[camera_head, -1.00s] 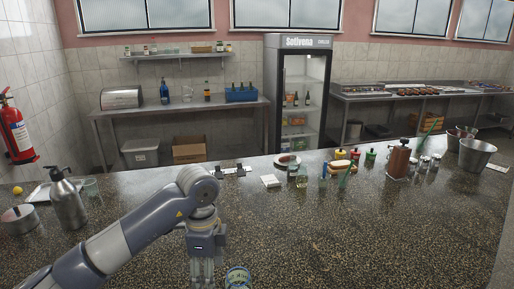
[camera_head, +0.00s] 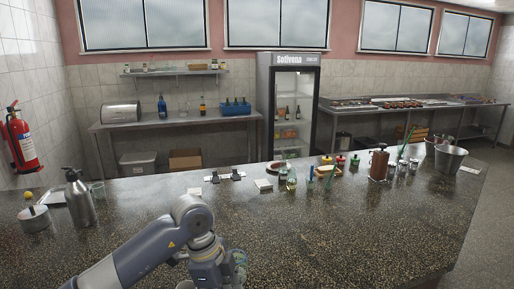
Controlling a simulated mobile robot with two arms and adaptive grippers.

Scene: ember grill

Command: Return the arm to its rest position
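My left arm (camera_head: 150,250) comes in from the lower left over the dark speckled counter (camera_head: 340,230). It bends at a grey elbow-like joint, and its end points down toward the front of the counter. The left gripper's end (camera_head: 212,275) is cut off by the bottom edge, and its fingers do not show clearly. A small greenish can-like object (camera_head: 240,262) shows just right of the wrist, partly hidden; I cannot tell whether the gripper touches it. My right gripper is not in view.
A steel pump bottle (camera_head: 79,200) and a pot (camera_head: 34,219) stand at the left. Bottles, a plate and a brown dispenser (camera_head: 378,165) stand along the far side, with a metal bucket (camera_head: 449,158) at the right. The counter's middle right is clear.

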